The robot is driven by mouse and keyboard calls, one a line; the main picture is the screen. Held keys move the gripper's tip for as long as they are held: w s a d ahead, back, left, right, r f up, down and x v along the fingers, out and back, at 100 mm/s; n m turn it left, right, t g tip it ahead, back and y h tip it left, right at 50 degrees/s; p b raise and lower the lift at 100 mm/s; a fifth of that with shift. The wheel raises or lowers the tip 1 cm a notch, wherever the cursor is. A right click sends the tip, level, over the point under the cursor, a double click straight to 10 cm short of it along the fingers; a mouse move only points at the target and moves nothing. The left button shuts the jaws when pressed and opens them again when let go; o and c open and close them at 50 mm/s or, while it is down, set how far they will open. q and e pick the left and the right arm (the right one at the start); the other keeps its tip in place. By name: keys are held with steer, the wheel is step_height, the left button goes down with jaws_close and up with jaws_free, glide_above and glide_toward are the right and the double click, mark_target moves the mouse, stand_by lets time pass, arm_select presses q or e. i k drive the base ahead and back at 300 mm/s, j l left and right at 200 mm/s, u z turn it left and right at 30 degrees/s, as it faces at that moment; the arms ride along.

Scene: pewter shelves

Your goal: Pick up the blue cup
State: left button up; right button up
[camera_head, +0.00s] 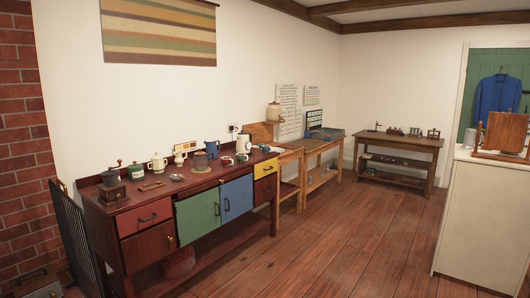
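On top of the dark red sideboard (150,200) at the left stand several vessels. A blue jug-like vessel (211,148) stands toward the back, to the right of a brown pot (200,162). A smaller blue piece (265,148) sits near the sideboard's right end. Both are small in the view, and I cannot tell for certain which is the blue cup. Neither of my grippers shows in the head view.
A dark coffee grinder (111,182), green canister (136,172), white pot (158,162) and white coffee pot (243,145) crowd the sideboard top. Wooden benches stand beyond it. A pale counter (480,215) stands at the right. The wooden floor (320,250) between is clear.

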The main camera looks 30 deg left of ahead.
mark_target(265, 149)
steer(key=i+j+u, duration=0.65)
steer(key=i+u, duration=0.3)
steer(key=i, duration=0.2)
steer(key=i+u, duration=0.2)
steer(key=i, duration=2.05)
steer(key=i+z, duration=0.1)
steer(key=i, duration=0.3)
steer(key=i+j+z, duration=0.1)
steer(key=i, duration=0.3)
steer(key=i+j+z, duration=0.1)
steer(key=i, duration=0.35)
steer(key=l, duration=0.1)
steer(key=i+z, duration=0.05)
